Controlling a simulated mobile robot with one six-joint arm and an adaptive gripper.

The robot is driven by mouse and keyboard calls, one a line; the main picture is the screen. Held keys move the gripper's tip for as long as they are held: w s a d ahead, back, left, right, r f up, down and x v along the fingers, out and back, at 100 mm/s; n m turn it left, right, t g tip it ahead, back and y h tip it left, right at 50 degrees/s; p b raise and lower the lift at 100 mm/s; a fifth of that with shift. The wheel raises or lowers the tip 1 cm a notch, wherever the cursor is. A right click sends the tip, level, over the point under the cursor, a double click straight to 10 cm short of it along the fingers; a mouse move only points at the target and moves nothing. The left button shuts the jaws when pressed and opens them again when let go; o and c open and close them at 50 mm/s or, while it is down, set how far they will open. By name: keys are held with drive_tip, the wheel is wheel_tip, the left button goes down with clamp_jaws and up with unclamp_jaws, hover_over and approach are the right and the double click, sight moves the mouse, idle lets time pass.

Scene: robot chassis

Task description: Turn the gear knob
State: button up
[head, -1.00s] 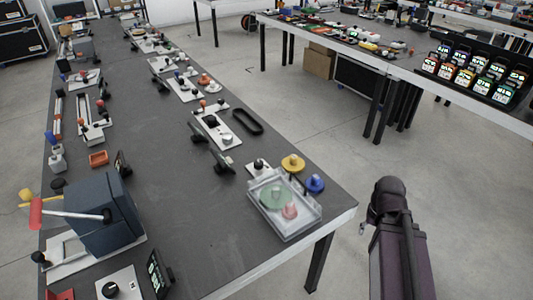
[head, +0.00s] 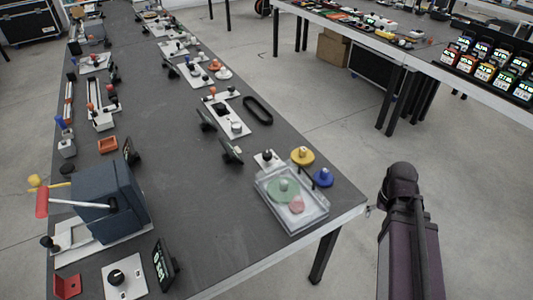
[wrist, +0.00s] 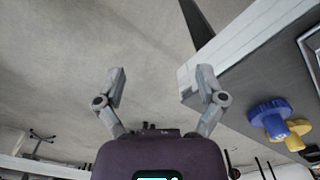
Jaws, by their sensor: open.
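A clear box (head: 318,220) stands at the near right corner of the dark table. A green gear (head: 277,196) with a knob and a smaller red gear (head: 297,208) show at the box. A yellow gear piece (head: 302,158) and a blue gear piece (head: 323,179) stand beside it. The blue piece (wrist: 268,114) and yellow piece (wrist: 299,130) also show at the right of the wrist view. I cannot tell which piece is the gear knob. My gripper (wrist: 161,80) is open and empty, apart from these pieces. Its fingers are hidden in the head view.
The dark table (head: 205,245) carries several panels with knobs and levers. A blue-grey box with a red-handled lever (head: 100,210) stands at left. A black dial (head: 117,278) is in front. Bare floor (head: 350,150) lies between this table and the right-hand one.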

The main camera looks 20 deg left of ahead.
drive_tip(key=w+a+r+p, duration=0.1)
drive_tip(key=w+a, duration=0.1)
drive_tip(key=a, duration=0.1)
drive_tip(key=w+a+r+p, duration=0.1)
drive_tip(key=w+a, duration=0.1)
drive_tip(key=w, duration=0.1)
drive_tip(key=w+a+r+p, duration=0.1)
drive_tip(key=w+a+r, duration=0.1)
drive_tip(key=a, duration=0.1)
drive_tip(key=shift+w+a+p, duration=0.25)
drive_tip(key=shift+a+p, duration=0.1)
drive_tip(key=w+a+r+p, duration=0.3)
drive_tip(key=w+a, duration=0.2)
drive_tip(key=a, duration=0.5)
wheel_tip(320, 180, up, 6)
drive_tip(key=n+p, duration=0.1)
drive_tip(key=p, duration=0.5)
hover_over(268, 153)
drive_tip(key=shift+a, duration=0.15)
drive_tip(key=shift+f+b, duration=0.25)
drive_tip(key=shift+b, duration=0.1)
wheel_tip(268, 153, down, 13)
drive_tip(key=b, duration=1.3)
drive_tip(key=shift+f, duration=0.15)
drive_tip(key=shift+c, duration=0.2)
drive_tip(key=c, duration=1.1)
